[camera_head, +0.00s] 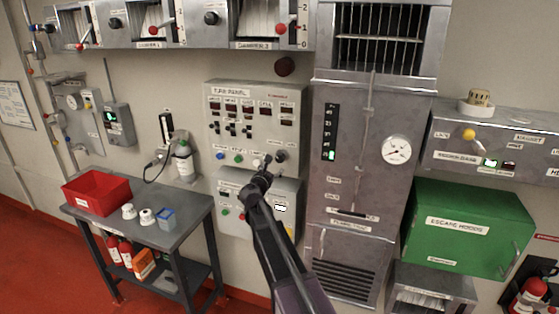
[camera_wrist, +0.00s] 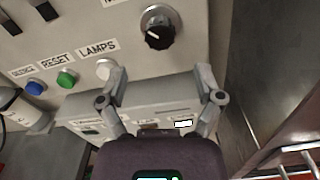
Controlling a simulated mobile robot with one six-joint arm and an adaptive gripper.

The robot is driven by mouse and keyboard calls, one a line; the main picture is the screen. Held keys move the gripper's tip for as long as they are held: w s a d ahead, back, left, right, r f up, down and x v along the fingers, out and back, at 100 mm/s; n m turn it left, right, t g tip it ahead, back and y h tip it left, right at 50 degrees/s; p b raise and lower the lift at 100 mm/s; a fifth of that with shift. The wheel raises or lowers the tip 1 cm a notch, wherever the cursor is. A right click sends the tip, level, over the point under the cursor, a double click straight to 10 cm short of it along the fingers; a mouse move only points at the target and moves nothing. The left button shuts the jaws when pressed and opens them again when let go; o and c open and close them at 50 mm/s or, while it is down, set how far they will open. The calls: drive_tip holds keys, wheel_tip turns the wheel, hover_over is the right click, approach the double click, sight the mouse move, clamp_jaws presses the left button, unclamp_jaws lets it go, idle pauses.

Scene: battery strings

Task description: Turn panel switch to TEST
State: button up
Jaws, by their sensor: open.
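The panel switch is a round black knob (camera_wrist: 158,36) in a grey metal collar, near the top middle of the wrist view. In the head view the knob (camera_head: 281,157) is at the lower right of the grey wall panel (camera_head: 290,95). Its position labels are not readable, so I cannot tell its setting. My gripper (camera_wrist: 160,78) is open and empty, its two fingers spread below the knob and apart from it. In the head view my gripper (camera_head: 263,166) is just left of and below the knob, partly hidden by my own arm.
White lamps (camera_wrist: 105,68), green reset (camera_wrist: 66,79) and blue (camera_wrist: 35,88) buttons sit left of the knob. A lower grey box (camera_head: 229,190) juts below the panel. A tall metal cabinet (camera_head: 345,195) stands close on the right. A grey bench (camera_head: 185,222) is at left.

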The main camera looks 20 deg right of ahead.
sight(279, 160)
drive_tip(key=x, duration=0.7)
drive_tip(key=shift+w+d, duration=0.25)
drive_tip(key=shift+w, duration=0.05)
drive_tip(key=c, duration=1.1)
